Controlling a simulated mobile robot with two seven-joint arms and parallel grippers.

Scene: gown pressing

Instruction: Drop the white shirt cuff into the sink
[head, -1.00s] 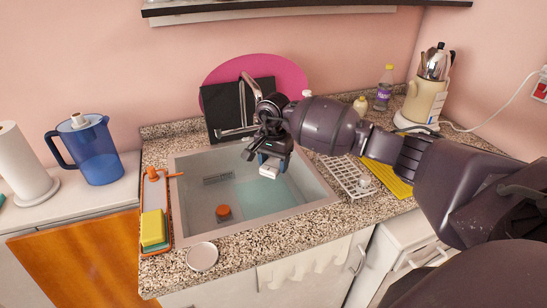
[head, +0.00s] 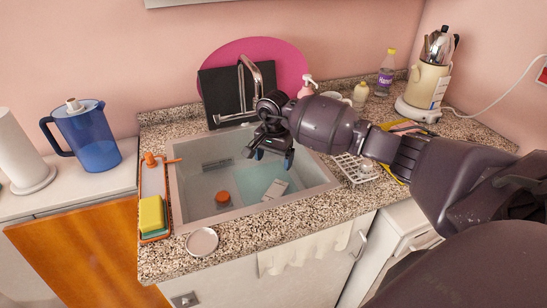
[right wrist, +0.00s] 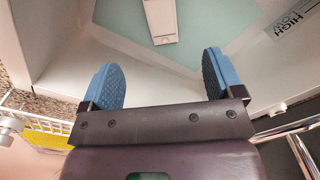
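The white shirt cuff (head: 275,190) is a small pale block lying on the floor of the grey sink (head: 178,205), partly over a pale teal patch. It also shows at the top of the right wrist view (right wrist: 162,18), ahead of the fingers and apart from them. My right gripper (head: 274,157) is over the sink, above the cuff. Its two blue fingers stand wide apart with nothing between them in the right wrist view (right wrist: 160,72). My left gripper is in no view.
An orange round piece (head: 222,197) lies in the sink. The faucet (head: 252,85) and a black board (head: 222,92) stand behind. A yellow sponge (head: 151,213) sits on the left tray, a white rack (head: 356,170) at right, a round white dish (head: 202,242) in front.

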